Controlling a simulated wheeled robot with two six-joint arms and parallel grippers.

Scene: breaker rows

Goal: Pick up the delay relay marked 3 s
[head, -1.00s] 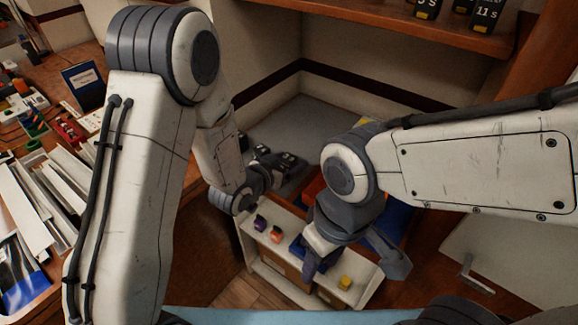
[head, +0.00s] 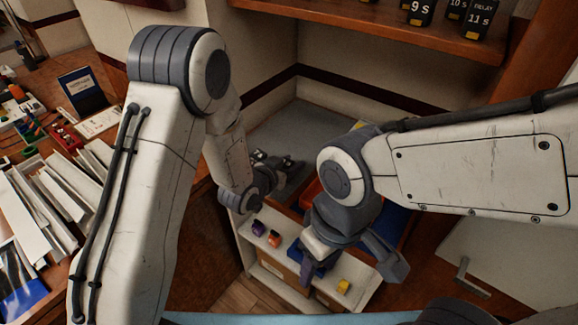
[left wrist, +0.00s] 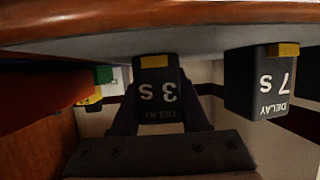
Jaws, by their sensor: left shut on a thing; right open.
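In the left wrist view the delay relay marked 3 S (left wrist: 159,98) is a black block with white lettering and a yellow tab, shown upside down. Dark fingers of my left gripper (left wrist: 160,118) flank it, shut on it. In the head view my left gripper (head: 283,170) is low over the grey surface, and the 3 S marking cannot be read there. My right gripper (head: 346,264) is open and empty above a pale shelf unit.
A black relay marked 7 S (left wrist: 260,82) is close to the right in the left wrist view. Several more relays, including 11 S (head: 478,20), stand on the upper wooden shelf (head: 400,65). Small purple, orange and yellow parts (head: 343,286) sit on the pale unit (head: 248,232).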

